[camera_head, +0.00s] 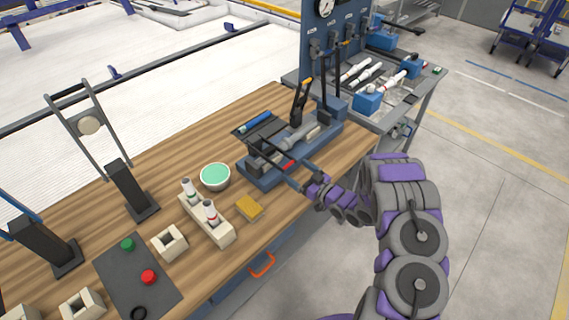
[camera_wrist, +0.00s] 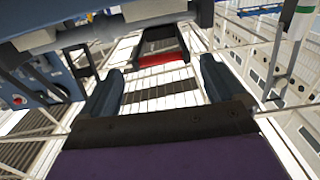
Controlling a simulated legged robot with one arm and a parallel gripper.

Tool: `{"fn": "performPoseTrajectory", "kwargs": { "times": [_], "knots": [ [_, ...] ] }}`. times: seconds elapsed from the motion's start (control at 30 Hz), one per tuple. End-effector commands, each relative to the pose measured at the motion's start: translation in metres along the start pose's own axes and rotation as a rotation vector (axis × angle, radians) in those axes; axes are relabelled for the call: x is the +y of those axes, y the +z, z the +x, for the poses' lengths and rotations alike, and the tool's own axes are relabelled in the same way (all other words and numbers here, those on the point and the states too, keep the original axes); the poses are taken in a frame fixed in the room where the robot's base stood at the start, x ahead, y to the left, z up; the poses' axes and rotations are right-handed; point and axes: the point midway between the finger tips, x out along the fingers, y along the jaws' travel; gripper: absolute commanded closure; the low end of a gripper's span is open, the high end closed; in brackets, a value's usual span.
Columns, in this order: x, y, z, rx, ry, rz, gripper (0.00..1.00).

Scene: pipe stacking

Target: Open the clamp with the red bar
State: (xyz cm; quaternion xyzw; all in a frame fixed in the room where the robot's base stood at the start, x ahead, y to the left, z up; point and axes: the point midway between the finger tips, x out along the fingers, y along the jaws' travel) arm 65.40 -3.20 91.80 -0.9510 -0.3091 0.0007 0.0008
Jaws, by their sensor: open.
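The clamp (camera_head: 258,176) is a blue fixture on the wooden bench, with a dark upright lever and grey metal parts along its top. The red bar (camera_head: 288,165) shows as a small red patch at its near side. In the wrist view the red bar (camera_wrist: 165,62) lies across a dark frame, beyond and between my fingertips. My gripper (camera_wrist: 160,70) is open, with one finger on each side of the view and nothing held. In the head view my gripper (camera_head: 290,176) is at the clamp's near side, close to the red bar. Contact cannot be told.
A green-topped bowl (camera_head: 215,176), a beige holder (camera_head: 214,226) with upright pieces and a yellow sponge-like block (camera_head: 249,208) lie left of the clamp. A blue gauge panel (camera_head: 335,45) stands behind. A side table (camera_head: 425,90) is at right. Open floor lies at right.

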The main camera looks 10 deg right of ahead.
Motion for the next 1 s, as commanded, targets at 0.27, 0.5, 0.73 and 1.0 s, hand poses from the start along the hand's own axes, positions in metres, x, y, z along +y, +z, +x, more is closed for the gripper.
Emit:
{"fn": "performPoseTrajectory", "kwargs": {
  "times": [0.27,0.5,0.73,1.0],
  "knots": [
    [-0.002,0.001,0.051,0.000,-0.003,0.000,0.04],
    [-0.001,-0.001,0.071,0.004,-0.001,-0.001,0.04],
    [0.000,-0.001,0.073,0.002,0.000,0.000,0.04],
    [0.000,-0.001,0.073,0.002,0.000,0.000,0.21]
  ]
}}
